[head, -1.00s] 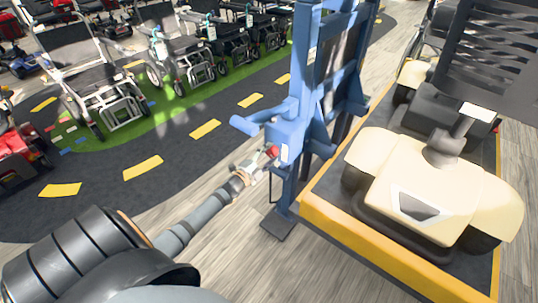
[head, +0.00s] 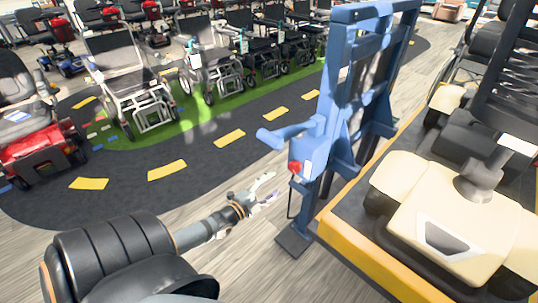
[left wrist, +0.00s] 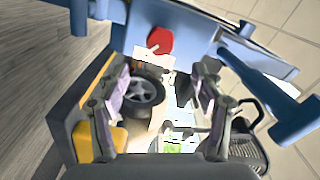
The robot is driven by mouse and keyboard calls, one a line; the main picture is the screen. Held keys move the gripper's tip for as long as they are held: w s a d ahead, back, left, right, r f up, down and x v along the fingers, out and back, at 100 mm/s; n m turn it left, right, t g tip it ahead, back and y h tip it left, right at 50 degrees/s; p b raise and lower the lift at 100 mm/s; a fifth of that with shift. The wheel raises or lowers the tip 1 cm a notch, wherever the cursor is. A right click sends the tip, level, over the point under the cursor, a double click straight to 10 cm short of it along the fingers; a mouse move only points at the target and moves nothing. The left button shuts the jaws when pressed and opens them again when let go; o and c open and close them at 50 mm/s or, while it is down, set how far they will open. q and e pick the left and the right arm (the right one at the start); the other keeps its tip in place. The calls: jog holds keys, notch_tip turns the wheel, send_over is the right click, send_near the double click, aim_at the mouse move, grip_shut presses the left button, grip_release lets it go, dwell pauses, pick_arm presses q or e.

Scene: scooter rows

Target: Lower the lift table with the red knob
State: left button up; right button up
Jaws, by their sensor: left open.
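The lift table is a blue upright frame (head: 345,110) with a yellow-edged dark platform (head: 370,262). The red knob (head: 295,167) sits on the side of the blue frame, below a blue handle (head: 285,135). In the left wrist view the red knob (left wrist: 160,40) shows on the blue frame, just beyond the fingertips. My left gripper (head: 268,187) is open and empty, a little below and left of the knob, apart from it. Its two fingers also show in the left wrist view (left wrist: 163,82). My right gripper is out of view.
A cream scooter (head: 455,215) stands on the platform. The wooden floor left of the lift is clear.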

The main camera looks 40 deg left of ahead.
pick_arm(q)
jog(key=shift+s, duration=0.6)
jog(key=s+a+f+n+g+y, duration=0.1)
jog(key=s+a+f+n+g, duration=0.15)
jog(key=f, duration=0.55)
jog(key=s+a+f+n+g+y, duration=0.1)
jog(key=s+f+n+g+y, duration=0.15)
jog(key=f, duration=0.65)
jog(key=s+d+f+n+g, duration=0.2)
jog(key=s+f+n+g, duration=0.15)
jog(key=s+f, duration=0.6)
jog(key=s+d+f+n+g, duration=0.35)
jog(key=s+f, duration=0.45)
jog(key=f, duration=0.3)
jog(key=s+d+f+n+g+h, duration=0.1)
jog(key=s+d+f+g, duration=0.2)
jog(key=s, duration=0.4)
jog(key=s+d+f+n+g, duration=0.2)
jog(key=s+d+f, duration=0.25)
jog(key=s, duration=0.25)
notch_tip(320, 180, up, 15)
jog(key=p, duration=1.4)
jog(key=shift+s+d+f, duration=0.15)
jog(key=shift+s+f, duration=0.05)
jog(key=shift+s, duration=0.1)
